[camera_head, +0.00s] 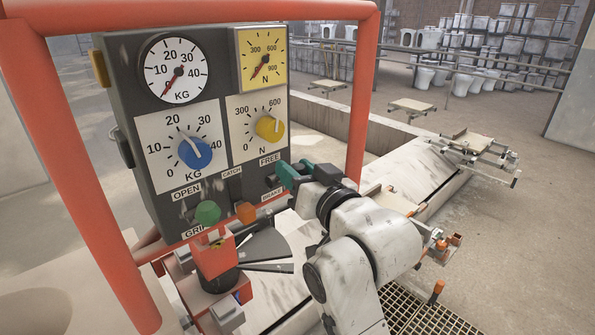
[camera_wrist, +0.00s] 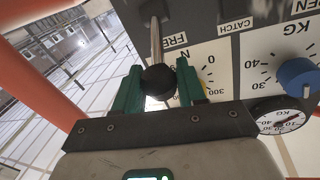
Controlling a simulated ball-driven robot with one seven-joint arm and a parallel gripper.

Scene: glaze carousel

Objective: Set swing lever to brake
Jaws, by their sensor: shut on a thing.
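The swing lever is a metal rod (camera_wrist: 155,42) with a black ball knob (camera_wrist: 160,84), on the grey control panel (camera_head: 222,180). In the wrist view, my gripper (camera_wrist: 158,74) has its green fingers shut on the knob from both sides. The rod runs from its dark mount on the panel to the knob, beside the FREE label (camera_wrist: 168,41). In the head view, my gripper (camera_head: 286,172) is at the panel's lower right, by the FREE label (camera_head: 270,160) and above the BRAKE label (camera_head: 272,195). The knob is hidden there by the fingers.
A green knob (camera_head: 208,212) and an orange knob (camera_head: 246,212) sit left of my gripper. Blue (camera_head: 196,152) and yellow (camera_head: 269,128) dials are above. A red frame post (camera_head: 360,95) stands close on the right. A red-and-white fixture (camera_head: 212,258) is below the panel.

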